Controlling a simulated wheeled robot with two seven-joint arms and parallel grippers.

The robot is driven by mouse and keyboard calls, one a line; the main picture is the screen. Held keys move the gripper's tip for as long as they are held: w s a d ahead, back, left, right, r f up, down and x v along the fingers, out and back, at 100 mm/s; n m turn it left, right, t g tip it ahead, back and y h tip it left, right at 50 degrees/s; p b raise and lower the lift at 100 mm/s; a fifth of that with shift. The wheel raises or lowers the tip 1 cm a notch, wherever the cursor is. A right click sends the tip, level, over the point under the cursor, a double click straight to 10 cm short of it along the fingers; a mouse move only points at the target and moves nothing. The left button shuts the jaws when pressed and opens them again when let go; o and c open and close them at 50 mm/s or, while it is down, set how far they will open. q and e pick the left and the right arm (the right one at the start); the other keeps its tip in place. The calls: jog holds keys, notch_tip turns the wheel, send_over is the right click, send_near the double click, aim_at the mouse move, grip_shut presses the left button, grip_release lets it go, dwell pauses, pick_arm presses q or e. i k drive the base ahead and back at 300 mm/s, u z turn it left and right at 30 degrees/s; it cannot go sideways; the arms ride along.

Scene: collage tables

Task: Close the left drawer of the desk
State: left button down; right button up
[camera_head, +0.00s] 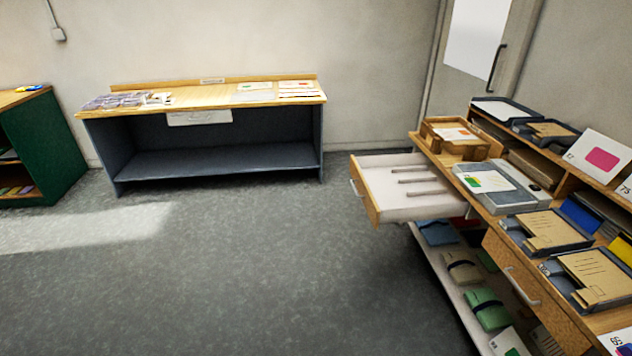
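The desk (466,180) stands along the right side of the head view, seen at an angle. Its left drawer (412,203) is pulled well out to the left over the floor. The drawer has a wooden front (365,192) with a metal handle (355,187), and a pale inside with several thin dividers. A second drawer (530,300), nearer to me, is shut flush in the desk. Neither of my grippers shows in the head view.
A blue-grey table (222,160) with a wooden top stands against the back wall. A green shelf (52,140) is at the left edge. Trays and papers cover the desk top, and a low shelf (455,290) with folders lies beneath. The grey floor (220,270) is clear.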

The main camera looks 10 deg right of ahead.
aim_at(400, 188)
jog(key=i, duration=0.9)
jog(key=z, duration=0.25)
